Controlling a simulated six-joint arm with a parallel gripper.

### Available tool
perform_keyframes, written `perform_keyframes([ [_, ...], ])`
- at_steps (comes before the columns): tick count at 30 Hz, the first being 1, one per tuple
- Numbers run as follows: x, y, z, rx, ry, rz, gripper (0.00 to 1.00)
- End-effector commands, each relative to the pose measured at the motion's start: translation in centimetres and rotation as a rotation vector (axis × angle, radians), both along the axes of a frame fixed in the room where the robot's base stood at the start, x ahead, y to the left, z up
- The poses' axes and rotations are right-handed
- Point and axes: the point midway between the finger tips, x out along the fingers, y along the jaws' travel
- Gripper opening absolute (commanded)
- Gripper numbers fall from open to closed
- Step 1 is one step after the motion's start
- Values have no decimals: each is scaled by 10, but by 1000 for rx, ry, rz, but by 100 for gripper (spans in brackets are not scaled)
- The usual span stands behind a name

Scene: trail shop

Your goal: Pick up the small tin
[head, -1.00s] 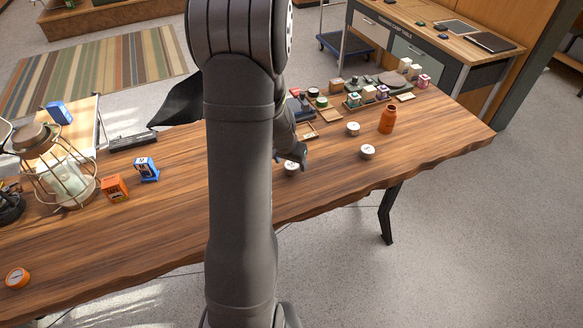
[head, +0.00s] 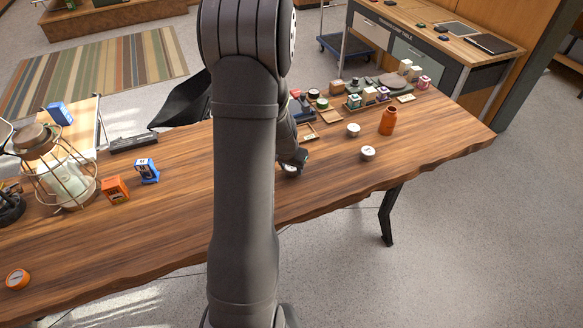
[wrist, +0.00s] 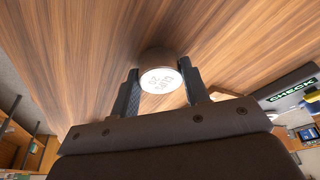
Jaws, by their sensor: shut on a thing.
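A small round tin with a white printed lid (wrist: 161,80) sits between my gripper's two fingers (wrist: 160,92) in the wrist view. The fingers are shut on its sides, and wood grain fills the view beyond it. In the head view the tin (head: 291,169) is mostly hidden by my gripper (head: 296,161), at the table's middle. Two similar white-topped tins stand to the right, one farther back (head: 353,130) and one nearer the front edge (head: 368,153). Whether the held tin touches the table is hard to tell.
An orange bottle (head: 387,121) stands right of the tins. Small boxes and trays crowd the table's back right. A lantern (head: 55,168), an orange box (head: 115,189) and a blue box (head: 147,170) stand at left.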

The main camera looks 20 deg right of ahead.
Motion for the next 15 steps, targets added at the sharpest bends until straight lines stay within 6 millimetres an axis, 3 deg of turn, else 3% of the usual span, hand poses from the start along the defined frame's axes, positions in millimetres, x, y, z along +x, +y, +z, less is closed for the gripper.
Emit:
perform_keyframes([
  [7,1,-1,14,-2,-2,-1,19],
  [12,1,-1,40,-4,-4,-2,19],
  [15,-19,-11,53,-2,-1,-6,19],
])
